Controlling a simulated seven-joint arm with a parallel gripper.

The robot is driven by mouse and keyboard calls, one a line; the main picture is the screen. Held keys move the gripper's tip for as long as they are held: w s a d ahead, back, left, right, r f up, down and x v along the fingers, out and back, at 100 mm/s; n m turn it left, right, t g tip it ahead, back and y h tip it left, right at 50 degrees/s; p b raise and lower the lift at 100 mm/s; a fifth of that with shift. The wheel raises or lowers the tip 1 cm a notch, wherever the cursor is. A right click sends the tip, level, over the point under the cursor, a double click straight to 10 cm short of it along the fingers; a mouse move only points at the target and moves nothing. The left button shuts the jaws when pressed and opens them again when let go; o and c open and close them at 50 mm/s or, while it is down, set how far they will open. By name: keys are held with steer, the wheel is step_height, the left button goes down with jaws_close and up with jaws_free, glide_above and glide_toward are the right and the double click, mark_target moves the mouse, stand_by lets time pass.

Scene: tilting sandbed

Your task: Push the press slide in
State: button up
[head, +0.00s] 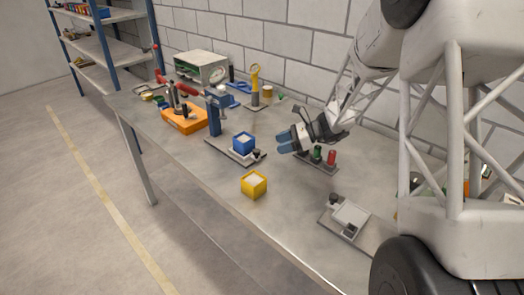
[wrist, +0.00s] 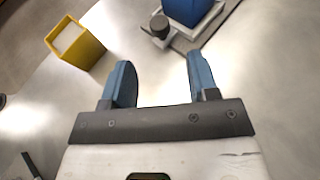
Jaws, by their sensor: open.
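The press slide (head: 240,155) is a light plate with a dark knob (head: 258,155) at its front right corner. A blue block (head: 243,140) sits on it, on the grey base in front of the blue press column (head: 214,112). In the wrist view the slide (wrist: 203,28), its knob (wrist: 158,27) and the blue block (wrist: 190,8) show at the top, partly cut off. My gripper (head: 284,142) is right of the slide, apart from it. Its blue fingers (wrist: 158,82) are open, with nothing between them.
A yellow box (head: 253,186) with a pale top stands at the table's front edge. A grey plate with a knob (head: 346,216) lies front right. An orange box (head: 184,120) stands left of the press.

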steer(key=shift+x, duration=3.9)
jaws_close()
